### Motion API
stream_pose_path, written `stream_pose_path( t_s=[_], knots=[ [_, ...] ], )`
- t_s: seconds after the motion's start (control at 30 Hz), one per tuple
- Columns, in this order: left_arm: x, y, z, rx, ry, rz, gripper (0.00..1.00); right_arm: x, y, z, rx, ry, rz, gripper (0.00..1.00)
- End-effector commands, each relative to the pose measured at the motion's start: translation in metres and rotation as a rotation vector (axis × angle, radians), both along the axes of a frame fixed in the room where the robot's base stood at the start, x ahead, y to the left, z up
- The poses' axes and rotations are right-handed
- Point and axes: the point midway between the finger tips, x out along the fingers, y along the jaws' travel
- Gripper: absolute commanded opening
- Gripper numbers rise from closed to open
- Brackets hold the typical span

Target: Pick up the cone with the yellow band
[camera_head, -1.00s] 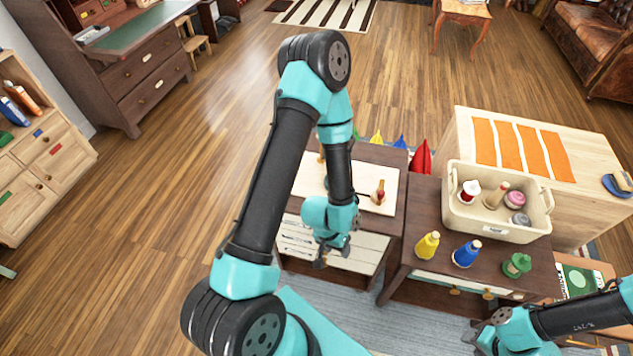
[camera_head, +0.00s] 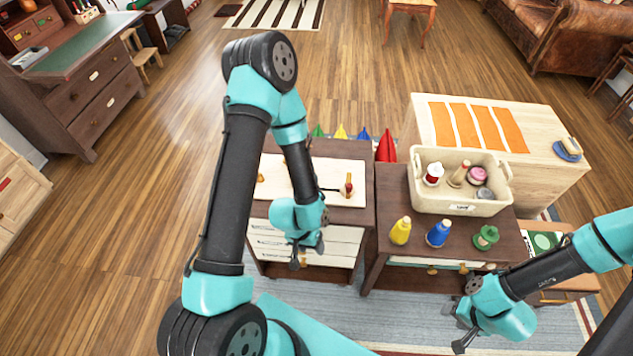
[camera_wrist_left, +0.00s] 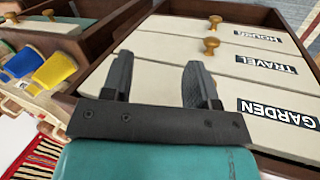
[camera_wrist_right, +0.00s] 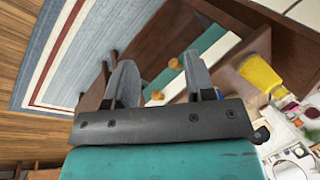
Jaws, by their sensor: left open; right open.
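In the head view, small green (camera_head: 318,131), yellow (camera_head: 341,132) and blue (camera_head: 364,134) cone-like shapes and a larger red one (camera_head: 386,147) stand behind the dark cabinets, their lower parts hidden. I cannot make out a yellow band on any of them. My left gripper (camera_head: 308,255) is open and empty in front of the left cabinet's drawers; the left wrist view shows its jaws (camera_wrist_left: 160,85) apart over the labelled drawer fronts. My right gripper (camera_head: 460,326) is open and empty, low in front of the right cabinet; its jaws (camera_wrist_right: 157,80) are apart in the right wrist view.
A white board (camera_head: 335,190) lies on the left cabinet. A pale wooden chest (camera_head: 560,190) stands behind right. The left floor is clear.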

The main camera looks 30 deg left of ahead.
Motion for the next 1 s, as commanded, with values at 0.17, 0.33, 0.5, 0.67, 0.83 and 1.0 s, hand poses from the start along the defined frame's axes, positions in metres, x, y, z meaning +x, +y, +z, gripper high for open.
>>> stream_pose_path(
  t_s=[0.17, 0.33, 0.5, 0.67, 0.83, 1.0],
  knots=[
    [0.000, 0.000, 0.000, 0.000, 0.000, 0.000, 0.54, 0.000, 0.000, 0.000, 0.000, 0.000, 0.000, 0.67],
    [0.000, 0.000, 0.000, 0.000, 0.000, 0.000, 0.54, 0.000, 0.000, 0.000, 0.000, 0.000, 0.000, 0.67],
    [0.000, 0.000, 0.000, 0.000, 0.000, 0.000, 0.54, 0.009, 0.006, 0.002, 0.003, -0.011, 0.047, 0.67],
    [0.000, 0.000, 0.000, 0.000, 0.000, 0.000, 0.54, 0.041, 0.032, 0.010, 0.013, -0.053, 0.259, 0.67],
    [0.000, 0.000, 0.000, 0.000, 0.000, 0.000, 0.54, 0.094, 0.079, 0.035, -0.005, -0.123, 0.648, 0.67],
    [0.000, 0.000, 0.000, 0.000, 0.000, 0.000, 0.54, 0.144, 0.129, 0.072, -0.074, -0.186, 1.062, 0.67]
  ],
)
